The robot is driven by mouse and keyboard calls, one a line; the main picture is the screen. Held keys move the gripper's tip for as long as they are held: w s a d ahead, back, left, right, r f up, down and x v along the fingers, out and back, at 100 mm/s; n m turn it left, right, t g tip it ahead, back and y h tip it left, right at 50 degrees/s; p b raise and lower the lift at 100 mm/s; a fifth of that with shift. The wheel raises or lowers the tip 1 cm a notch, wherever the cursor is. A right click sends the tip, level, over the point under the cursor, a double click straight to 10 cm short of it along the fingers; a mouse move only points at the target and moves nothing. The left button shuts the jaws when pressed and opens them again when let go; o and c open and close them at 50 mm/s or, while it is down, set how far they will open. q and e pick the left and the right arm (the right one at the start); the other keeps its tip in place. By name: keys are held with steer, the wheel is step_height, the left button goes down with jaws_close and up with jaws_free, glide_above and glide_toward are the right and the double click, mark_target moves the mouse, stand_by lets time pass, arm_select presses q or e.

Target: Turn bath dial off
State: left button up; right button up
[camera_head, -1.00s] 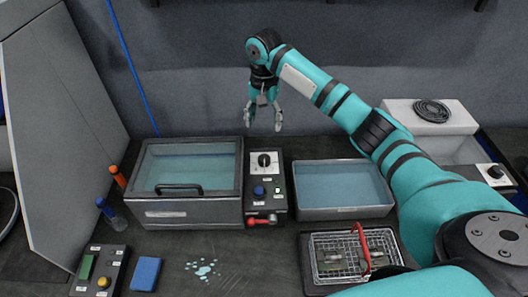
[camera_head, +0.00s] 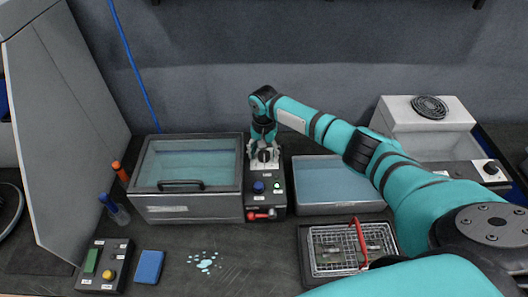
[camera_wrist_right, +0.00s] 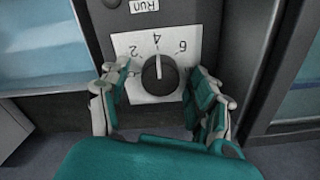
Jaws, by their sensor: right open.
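The bath dial is a black round knob (camera_wrist_right: 159,75) on a white scale plate (camera_wrist_right: 133,44) marked with numbers such as 2, 4 and 6. In the right wrist view its white mark points towards the 4. In the head view the dial (camera_head: 264,155) sits at the top of the black control panel (camera_head: 266,199) beside the lidded bath. My right gripper (camera_wrist_right: 160,85) is open, its fingers on both sides of the knob with gaps to it. In the head view the right gripper (camera_head: 264,161) hangs over the dial. My left gripper is not in view.
The lidded bath (camera_head: 158,207) stands left of the panel, an open water tray (camera_head: 335,208) right of it. The panel has a blue knob (camera_head: 258,187), a green-lit switch (camera_head: 277,187) and a red lever (camera_head: 262,214). A wire basket (camera_head: 340,240) stands front right.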

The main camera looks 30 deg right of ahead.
steer(key=c, duration=1.2)
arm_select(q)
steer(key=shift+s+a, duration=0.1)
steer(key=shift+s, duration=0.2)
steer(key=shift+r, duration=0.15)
arm_select(e)
steer(key=shift+r, duration=0.1)
steer(key=n+p, duration=0.1)
steer(key=n, duration=0.2)
steer(key=shift+p, duration=0.4)
steer(key=n+p, duration=0.1)
steer(key=n, duration=0.3)
steer(key=shift+n, duration=0.3)
steer(key=n, duration=0.5)
steer(key=shift+p, duration=0.4)
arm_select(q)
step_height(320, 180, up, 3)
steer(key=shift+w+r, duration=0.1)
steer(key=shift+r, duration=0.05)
arm_select(e)
steer(key=n, duration=0.5)
steer(key=shift+w, duration=0.1)
steer(key=shift+n, duration=0.3)
